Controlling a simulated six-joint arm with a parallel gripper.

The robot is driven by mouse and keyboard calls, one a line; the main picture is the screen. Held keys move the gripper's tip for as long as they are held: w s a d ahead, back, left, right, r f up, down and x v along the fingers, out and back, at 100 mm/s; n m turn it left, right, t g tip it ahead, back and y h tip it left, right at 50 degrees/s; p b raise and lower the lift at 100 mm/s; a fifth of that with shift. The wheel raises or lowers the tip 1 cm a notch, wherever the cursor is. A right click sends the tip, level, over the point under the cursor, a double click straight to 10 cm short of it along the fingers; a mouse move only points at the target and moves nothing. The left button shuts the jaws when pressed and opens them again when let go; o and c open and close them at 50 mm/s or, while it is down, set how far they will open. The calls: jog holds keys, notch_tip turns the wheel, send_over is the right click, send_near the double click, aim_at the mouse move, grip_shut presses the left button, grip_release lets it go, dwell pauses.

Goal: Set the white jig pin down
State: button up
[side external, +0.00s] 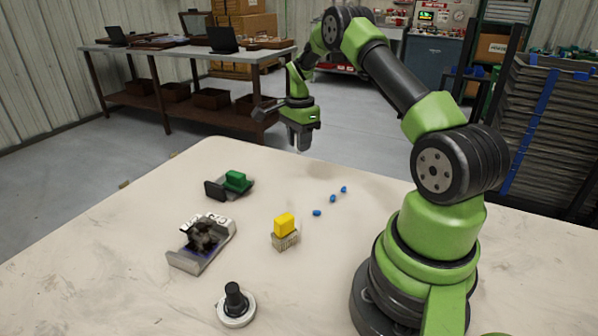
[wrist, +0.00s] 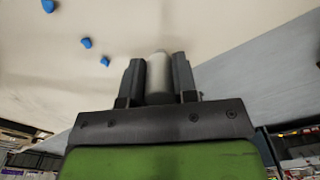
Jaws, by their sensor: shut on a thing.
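My gripper (wrist: 159,80) is shut on the white jig pin (wrist: 159,72), a pale rounded piece between the two dark fingers in the wrist view. In the side external view my gripper (side external: 301,140) is above the far edge of the table, fingers pointing down. The pin is hard to make out there. Whether its lower end touches the table (side external: 120,235) cannot be told.
Several small blue pieces (side external: 333,198) lie mid-table.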

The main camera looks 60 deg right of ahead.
notch_tip(320, 180, down, 7)
jog(key=shift+f, duration=0.1)
dwell(0.4)
jog(key=shift+f, duration=0.2)
jog(key=o, duration=0.9)
jog(key=shift+r, duration=0.15)
